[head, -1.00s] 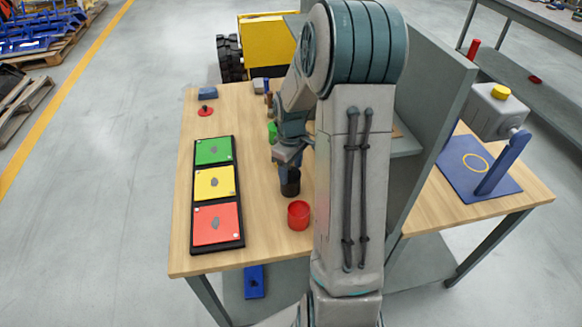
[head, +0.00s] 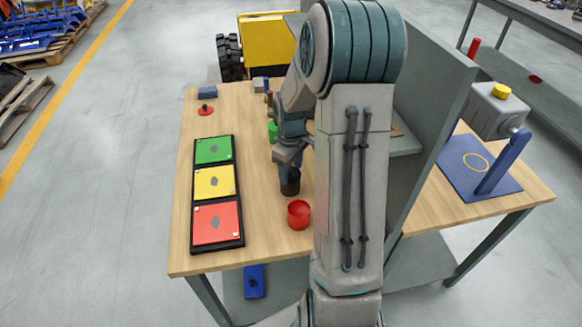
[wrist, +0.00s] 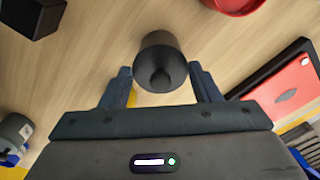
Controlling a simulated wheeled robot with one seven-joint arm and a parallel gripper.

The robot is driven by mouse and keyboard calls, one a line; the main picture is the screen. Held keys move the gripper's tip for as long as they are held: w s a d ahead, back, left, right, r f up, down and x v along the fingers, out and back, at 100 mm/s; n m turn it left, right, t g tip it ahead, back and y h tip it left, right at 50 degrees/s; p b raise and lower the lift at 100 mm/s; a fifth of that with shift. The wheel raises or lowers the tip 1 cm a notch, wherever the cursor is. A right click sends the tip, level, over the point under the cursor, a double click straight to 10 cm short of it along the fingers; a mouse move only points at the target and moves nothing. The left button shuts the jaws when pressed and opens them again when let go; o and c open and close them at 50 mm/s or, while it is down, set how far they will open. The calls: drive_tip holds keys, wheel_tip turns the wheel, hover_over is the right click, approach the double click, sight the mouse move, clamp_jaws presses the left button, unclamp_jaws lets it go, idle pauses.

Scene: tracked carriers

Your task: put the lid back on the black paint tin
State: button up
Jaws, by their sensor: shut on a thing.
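The black tin (head: 290,187) stands upright on the wooden table in the head view, left of my arm. In the wrist view a black lid with a small knob (wrist: 160,77) faces the camera over the tin. My gripper (head: 288,170) is directly above the tin, pointing down. In the wrist view my gripper (wrist: 160,68) has one finger on each side of the lid, shut on it. I see no clear gap between lid and tin, but cannot tell whether the lid is seated.
An open red tin (head: 299,222) stands close by, nearer the front edge. A green tin (head: 272,131) is behind my gripper. A red lid (head: 206,110) lies at the back left. A black tray (head: 242,240) with green, yellow and red panels lies left. A grey partition (head: 440,110) rises right.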

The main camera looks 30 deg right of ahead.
drive_tip(key=o, duration=1.4)
drive_tip(key=shift+o, duration=0.2)
drive_tip(key=shift+r, duration=0.1)
drive_tip(key=shift+r+p, duration=2.65)
drive_tip(key=shift+r, duration=0.8)
clamp_jaws()
